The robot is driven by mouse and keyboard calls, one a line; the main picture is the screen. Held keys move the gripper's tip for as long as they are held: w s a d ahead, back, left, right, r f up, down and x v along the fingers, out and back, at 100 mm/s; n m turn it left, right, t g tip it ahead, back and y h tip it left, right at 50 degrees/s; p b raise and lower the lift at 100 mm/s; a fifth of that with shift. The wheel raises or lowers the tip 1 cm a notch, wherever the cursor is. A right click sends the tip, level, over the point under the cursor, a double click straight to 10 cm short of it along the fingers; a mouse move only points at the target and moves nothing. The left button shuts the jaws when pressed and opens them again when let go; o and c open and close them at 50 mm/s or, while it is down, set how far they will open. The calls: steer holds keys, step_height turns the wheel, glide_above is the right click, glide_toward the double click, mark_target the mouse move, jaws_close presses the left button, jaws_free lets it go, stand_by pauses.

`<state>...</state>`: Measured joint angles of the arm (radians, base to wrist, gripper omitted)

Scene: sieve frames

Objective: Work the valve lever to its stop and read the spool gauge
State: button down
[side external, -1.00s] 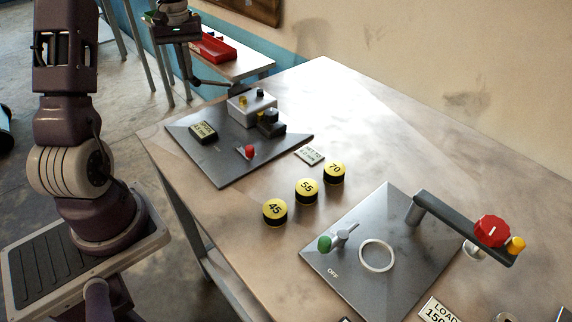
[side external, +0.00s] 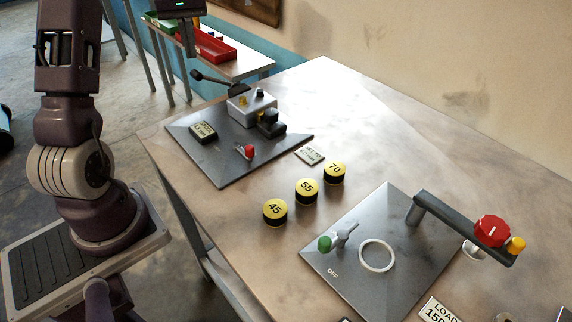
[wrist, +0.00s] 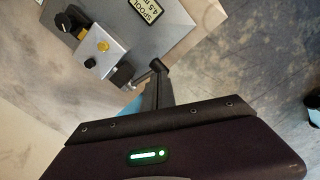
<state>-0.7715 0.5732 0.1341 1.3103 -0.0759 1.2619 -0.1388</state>
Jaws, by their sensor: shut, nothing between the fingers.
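The valve (side external: 252,105) is a light grey block with yellow and black knobs on a dark plate (side external: 222,168). Its black lever (side external: 215,82) points left from the back of the block, ending in a knob. The spool gauge (side external: 203,131) lies on the plate.
A small SET TO card (side external: 310,155) and a red-topped switch (side external: 248,151) are near the valve. Yellow discs 45 (side external: 275,212), 55 (side external: 306,190) and 70 (side external: 335,172) stand mid-table. A second plate (side external: 345,275) carries an arm with a red knob. The table's back right is clear.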

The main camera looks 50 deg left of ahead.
steer(key=shift+r, duration=0.35)
steer(key=shift+w, duration=0.1)
steer(key=shift+r, duration=2)
steer(key=s+d+r+m+t, duration=0.1)
steer(key=s+d+r+m, duration=0.2)
steer(key=d, duration=0.8)
steer(key=s+d+r+m+t, duration=0.1)
steer(key=d+r+m+t, duration=0.2)
steer(key=d, duration=0.8)
steer(key=s+d+f+m, duration=0.2)
steer(key=s+d+m, duration=0.1)
steer(key=s+d, duration=0.3)
steer(key=s+d+f+m+t, duration=0.1)
steer(key=s+d+f+m, duration=0.2)
steer(key=s+d, duration=0.4)
steer(key=shift+s+t, duration=0.3)
steer(key=shift+s, duration=0.55)
